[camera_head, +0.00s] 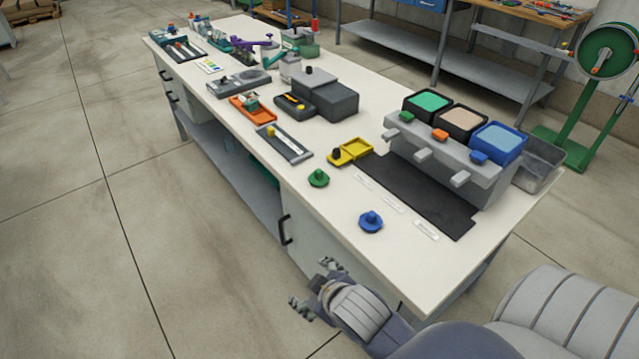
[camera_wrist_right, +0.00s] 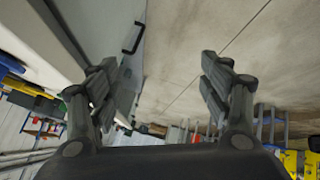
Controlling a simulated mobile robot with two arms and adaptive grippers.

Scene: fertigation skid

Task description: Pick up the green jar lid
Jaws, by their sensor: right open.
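The green jar lid (camera_head: 318,178) lies on the white bench top near its front edge, knob up. A similar blue lid (camera_head: 371,221) lies to its right, nearer to me. My right gripper (camera_head: 316,285) is open and empty in front of the bench, beyond its front edge, apart from the green lid. In the right wrist view the two open fingers (camera_wrist_right: 160,85) have nothing between them but floor and the bench front. The green lid does not show clearly in that view. My left gripper is not in view.
Three jars, the green-topped one (camera_head: 428,102) at the left, stand in a grey rack behind a black mat (camera_head: 420,195). A yellow tray (camera_head: 350,151) sits just behind the green lid. A grey tray (camera_head: 284,144) lies to its left. The bench's front edge lies between gripper and lid.

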